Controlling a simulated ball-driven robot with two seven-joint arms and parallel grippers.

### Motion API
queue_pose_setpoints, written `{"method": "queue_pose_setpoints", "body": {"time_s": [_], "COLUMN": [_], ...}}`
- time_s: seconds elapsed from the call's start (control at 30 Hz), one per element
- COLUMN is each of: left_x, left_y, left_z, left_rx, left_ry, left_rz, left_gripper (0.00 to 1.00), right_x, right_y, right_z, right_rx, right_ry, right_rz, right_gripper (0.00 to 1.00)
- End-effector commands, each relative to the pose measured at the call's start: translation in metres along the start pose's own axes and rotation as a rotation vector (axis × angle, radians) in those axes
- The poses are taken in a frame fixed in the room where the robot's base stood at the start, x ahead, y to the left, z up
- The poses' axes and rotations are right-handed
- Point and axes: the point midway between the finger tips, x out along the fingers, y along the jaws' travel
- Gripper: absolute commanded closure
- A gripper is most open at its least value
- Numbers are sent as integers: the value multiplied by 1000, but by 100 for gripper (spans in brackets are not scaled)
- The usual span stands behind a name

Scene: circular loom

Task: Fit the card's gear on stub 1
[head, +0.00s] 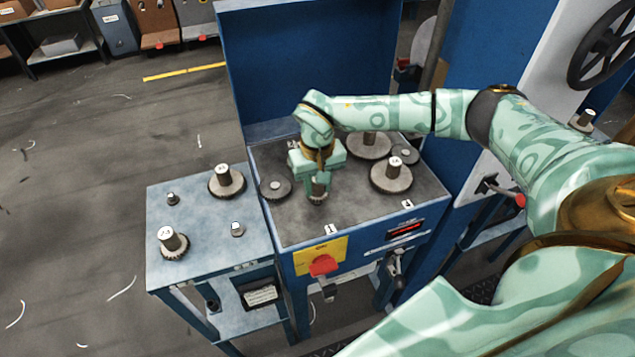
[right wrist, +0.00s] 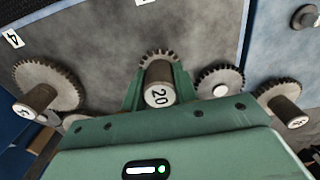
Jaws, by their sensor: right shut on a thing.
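My right gripper (head: 318,190) points down over the grey top plate of the blue machine, near its front-left part. It is shut on the hub of a small toothed gear (head: 317,198), behind the white tag "1" (head: 331,229). In the right wrist view this gear (right wrist: 158,75) has a brown hub whose white end reads "20", between the two green fingers (right wrist: 158,90). The gear is low, close to the plate; I cannot tell whether it touches. Stub 1 is not visible, and I cannot make out the card's text. My left gripper is not in view.
A flat gear (head: 275,188) lies close left of the held gear. A hubbed gear (head: 391,178) stands to the right, with others (head: 370,145) (head: 405,154) behind. The blue side table (head: 203,215) holds two hubbed gears (head: 227,184) (head: 173,245) and small pieces.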

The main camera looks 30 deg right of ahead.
Motion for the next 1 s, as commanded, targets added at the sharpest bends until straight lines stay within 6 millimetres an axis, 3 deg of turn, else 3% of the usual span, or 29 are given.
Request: {"method": "queue_pose_setpoints", "body": {"time_s": [0.53, 0.57, 0.63, 1.0], "left_x": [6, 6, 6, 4], "left_y": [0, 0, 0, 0], "left_z": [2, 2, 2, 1], "left_rx": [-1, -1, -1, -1], "left_ry": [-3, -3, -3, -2], "left_rz": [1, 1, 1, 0], "left_gripper": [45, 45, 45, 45], "right_x": [14, 14, 13, 8], "right_y": [0, 0, 0, 0], "right_z": [0, 0, 0, 0], "right_rx": [0, 0, 0, 0], "right_ry": [0, 1, 1, 1], "right_rz": [-1, -1, -1, 0], "right_gripper": [100, 68, 49, 46]}}
